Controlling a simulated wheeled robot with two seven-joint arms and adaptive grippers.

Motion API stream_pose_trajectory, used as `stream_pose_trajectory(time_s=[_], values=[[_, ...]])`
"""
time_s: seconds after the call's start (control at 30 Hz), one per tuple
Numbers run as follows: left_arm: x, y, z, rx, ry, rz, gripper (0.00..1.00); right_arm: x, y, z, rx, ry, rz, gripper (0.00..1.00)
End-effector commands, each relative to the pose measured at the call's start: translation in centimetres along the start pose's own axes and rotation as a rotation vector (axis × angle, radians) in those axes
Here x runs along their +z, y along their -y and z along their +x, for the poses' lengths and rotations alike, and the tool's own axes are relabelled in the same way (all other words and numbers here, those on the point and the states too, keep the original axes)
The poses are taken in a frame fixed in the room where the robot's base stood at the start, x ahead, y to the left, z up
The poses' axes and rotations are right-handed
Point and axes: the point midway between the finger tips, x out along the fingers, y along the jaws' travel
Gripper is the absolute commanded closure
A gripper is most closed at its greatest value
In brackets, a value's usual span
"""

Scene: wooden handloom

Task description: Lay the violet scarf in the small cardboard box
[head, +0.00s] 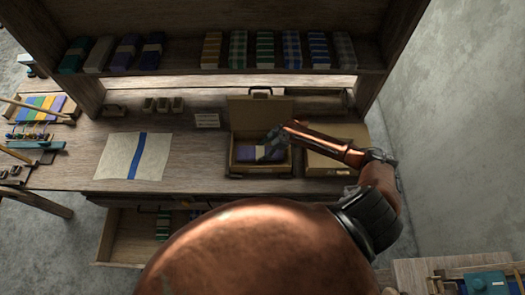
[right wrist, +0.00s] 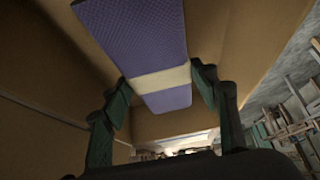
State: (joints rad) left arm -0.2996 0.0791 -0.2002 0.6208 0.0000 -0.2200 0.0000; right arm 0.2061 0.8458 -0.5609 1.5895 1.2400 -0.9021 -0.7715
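The violet scarf (head: 257,154), folded flat with a cream band around it (right wrist: 161,79), is inside the small cardboard box (head: 246,169), whose lid stands open at the back. My right gripper (head: 270,148) reaches into this box from the right. In the right wrist view its two green fingers (right wrist: 160,75) stand at the scarf's two long edges by the band and appear to touch both. The box's brown inner walls surround the scarf there. Whether the scarf rests fully on the box floor is hidden. My left gripper is not in view.
A second cardboard box (head: 333,165) stands close on the right. A cream cloth with a blue stripe (head: 119,157) lies on the table to the left. The shelf (head: 190,82) above holds several folded scarves. An open drawer (head: 127,240) juts out below the table.

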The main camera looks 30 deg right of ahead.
Motion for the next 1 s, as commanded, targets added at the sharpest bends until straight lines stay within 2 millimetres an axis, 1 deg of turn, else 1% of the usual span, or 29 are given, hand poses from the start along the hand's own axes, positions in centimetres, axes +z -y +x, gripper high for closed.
stream_pose_trajectory(time_s=[0.03, 0.23, 0.57, 0.67, 0.77, 1.0], values=[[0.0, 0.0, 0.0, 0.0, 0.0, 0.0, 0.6, 0.0, 0.0, 0.0, 0.0, 0.0, 0.0, 0.41], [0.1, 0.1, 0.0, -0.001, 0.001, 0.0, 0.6, 0.0, 0.0, 0.0, 0.0, 0.0, 0.0, 0.27], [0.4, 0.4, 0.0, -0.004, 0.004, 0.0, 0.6, 0.1, 0.0, -0.3, 0.0, 0.001, 0.0, 0.27], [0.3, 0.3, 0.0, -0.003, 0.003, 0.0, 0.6, 0.1, -0.1, -1.2, 0.001, 0.002, -0.001, 0.27], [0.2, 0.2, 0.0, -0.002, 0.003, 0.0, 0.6, 0.1, -0.1, -3.0, 0.002, 0.002, -0.002, 0.27], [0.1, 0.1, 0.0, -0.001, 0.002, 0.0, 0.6, 0.2, -0.1, -8.1, 0.002, 0.003, -0.001, 0.27]])
